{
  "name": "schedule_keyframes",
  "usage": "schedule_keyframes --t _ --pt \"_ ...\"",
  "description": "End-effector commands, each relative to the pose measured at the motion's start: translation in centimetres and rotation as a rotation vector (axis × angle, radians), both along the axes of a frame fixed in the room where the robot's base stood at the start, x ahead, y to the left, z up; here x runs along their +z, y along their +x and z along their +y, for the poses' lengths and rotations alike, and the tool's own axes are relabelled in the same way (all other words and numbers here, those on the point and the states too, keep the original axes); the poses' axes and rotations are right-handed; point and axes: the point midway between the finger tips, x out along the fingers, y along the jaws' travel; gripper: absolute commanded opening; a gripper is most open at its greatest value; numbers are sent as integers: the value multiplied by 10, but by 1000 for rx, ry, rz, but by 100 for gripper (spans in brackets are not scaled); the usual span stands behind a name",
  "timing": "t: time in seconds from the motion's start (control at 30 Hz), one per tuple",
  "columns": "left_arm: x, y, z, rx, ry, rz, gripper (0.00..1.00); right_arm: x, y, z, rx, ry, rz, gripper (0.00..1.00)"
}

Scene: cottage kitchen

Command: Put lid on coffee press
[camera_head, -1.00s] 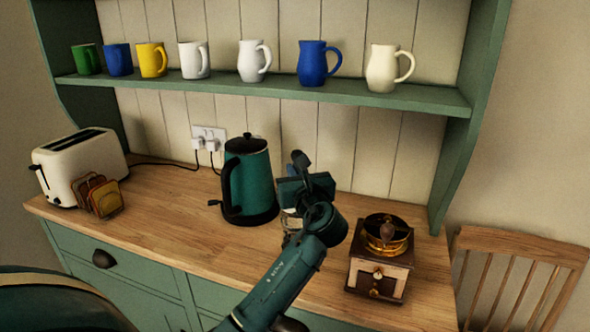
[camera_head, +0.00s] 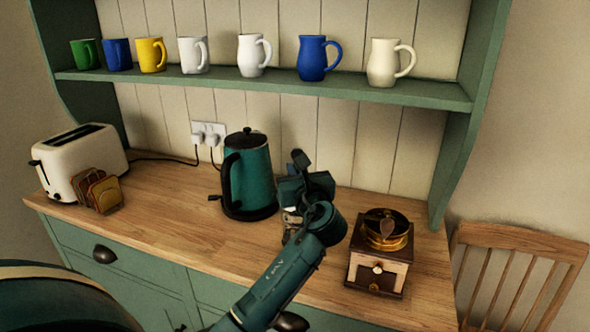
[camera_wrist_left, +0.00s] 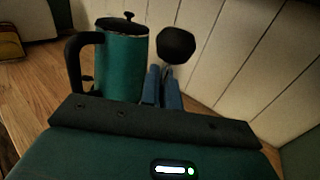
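My left gripper (camera_head: 303,178) is above the right half of the worktop, just right of the teal kettle. In the left wrist view its two blue fingers (camera_wrist_left: 162,86) are close together, with a dark round piece (camera_wrist_left: 176,45), seemingly the press lid, at their tips. This dark piece (camera_head: 300,159) also shows small at the gripper's top in the head view. A glassy, metallic object (camera_head: 289,224), likely the coffee press, stands on the worktop behind my left arm and is mostly hidden. Whether the lid is above or touching it cannot be told. My right gripper is not in view.
The kettle (camera_head: 247,178) stands close left of the gripper and also shows in the wrist view (camera_wrist_left: 122,68). A coffee grinder (camera_head: 379,262) stands to the right. A toaster (camera_head: 85,160) and toast rack (camera_head: 99,191) are far left. A mug shelf (camera_head: 230,84) hangs above.

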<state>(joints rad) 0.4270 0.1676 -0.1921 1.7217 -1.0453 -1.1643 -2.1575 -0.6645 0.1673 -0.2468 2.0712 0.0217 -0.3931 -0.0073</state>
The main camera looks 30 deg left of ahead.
Motion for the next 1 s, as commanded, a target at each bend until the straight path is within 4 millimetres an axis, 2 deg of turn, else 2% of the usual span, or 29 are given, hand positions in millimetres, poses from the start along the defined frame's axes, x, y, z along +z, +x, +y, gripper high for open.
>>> schedule_keyframes --t 0.1,0.23,0.53,1.0 --pt "-2 0 0 0 1 0 0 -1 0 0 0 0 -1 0" --pt "-2 0 0 0 1 0 13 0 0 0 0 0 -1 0" --pt "-2 -2 -2 -1 1 2 13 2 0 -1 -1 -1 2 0" --pt "-1 -27 -30 -1 1 3 13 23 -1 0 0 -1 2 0"
